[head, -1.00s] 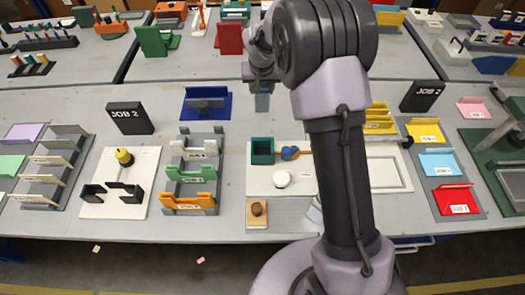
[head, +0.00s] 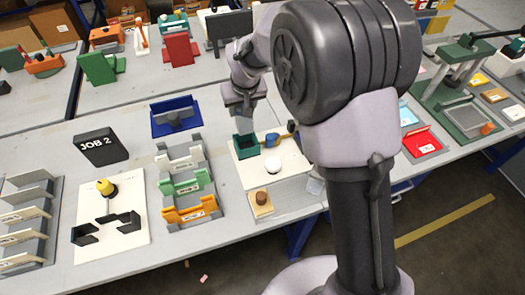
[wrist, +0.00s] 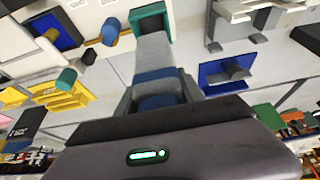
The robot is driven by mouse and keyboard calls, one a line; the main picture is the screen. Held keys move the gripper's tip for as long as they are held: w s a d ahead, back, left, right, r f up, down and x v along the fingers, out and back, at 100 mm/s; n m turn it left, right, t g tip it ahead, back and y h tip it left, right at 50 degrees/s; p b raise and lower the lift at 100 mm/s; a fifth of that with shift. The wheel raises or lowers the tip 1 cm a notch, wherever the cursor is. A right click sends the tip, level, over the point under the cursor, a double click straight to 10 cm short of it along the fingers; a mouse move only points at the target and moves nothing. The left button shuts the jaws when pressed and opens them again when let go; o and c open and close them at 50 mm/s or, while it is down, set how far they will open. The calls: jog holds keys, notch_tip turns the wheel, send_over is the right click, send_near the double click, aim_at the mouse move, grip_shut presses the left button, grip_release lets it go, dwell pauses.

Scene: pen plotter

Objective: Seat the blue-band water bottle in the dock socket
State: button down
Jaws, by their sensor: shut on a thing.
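The blue-band water bottle shows in the wrist view as a pale grey body (wrist: 153,47) with a blue band (wrist: 157,75). My gripper (wrist: 158,98) is shut on it around the blue-band end. In the head view my gripper (head: 242,108) points down over the teal square dock socket (head: 246,150) on a white board. The bottle's far end overlaps the socket's opening (wrist: 150,12) in the wrist view. Whether it is inside the opening or just above it, I cannot tell. In the head view the bottle is mostly hidden by the gripper.
A rack with green and orange holders (head: 190,186) is to the left. A blue tray (head: 176,120) lies behind it.

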jog(key=f+b, duration=0.1)
jog(key=f, duration=0.2)
jog(key=f+b, duration=0.1)
jog(key=f, duration=0.2)
jog(key=f+b, duration=0.2)
jog(key=f, duration=0.2)
jog(key=shift+w, duration=0.25)
jog(key=shift+f, duration=0.25)
jog(key=c, duration=0.7)
grip_release()
jog(key=shift+r, duration=0.15)
